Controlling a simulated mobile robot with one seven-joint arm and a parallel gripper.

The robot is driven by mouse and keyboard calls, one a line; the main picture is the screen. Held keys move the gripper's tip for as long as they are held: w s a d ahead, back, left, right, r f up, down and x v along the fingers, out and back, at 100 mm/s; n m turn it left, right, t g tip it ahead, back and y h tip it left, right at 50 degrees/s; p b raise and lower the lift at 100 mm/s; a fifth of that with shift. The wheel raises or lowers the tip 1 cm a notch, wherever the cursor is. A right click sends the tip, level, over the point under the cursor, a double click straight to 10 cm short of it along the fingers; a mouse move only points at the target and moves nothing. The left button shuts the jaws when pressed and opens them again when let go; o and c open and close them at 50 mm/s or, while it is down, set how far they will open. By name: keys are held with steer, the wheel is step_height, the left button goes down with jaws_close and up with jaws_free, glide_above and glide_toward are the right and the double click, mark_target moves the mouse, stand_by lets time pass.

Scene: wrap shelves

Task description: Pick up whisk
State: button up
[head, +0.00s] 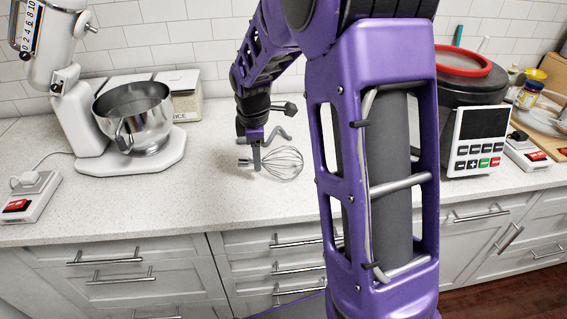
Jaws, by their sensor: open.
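A whisk (283,165) with a wire head lies on the white speckled counter, left of the middle of the head view. Its wire loops point right and its handle end shows at the left. My gripper (257,165) reaches down over the handle part of the whisk, with a finger in front of it. The jaws are open. My gripper hides part of the handle, and I cannot tell whether the fingers touch it.
A stand mixer with a steel bowl (134,115) stands to the left, a container (185,103) behind it. Drawers (115,265) line the counter front.

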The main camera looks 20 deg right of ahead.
steer(key=f, duration=0.3)
steer(key=shift+w+d+f, duration=0.15)
steer(key=shift+w+f, duration=0.1)
steer(key=shift+w, duration=0.1)
jaws_close()
stand_by(1.1)
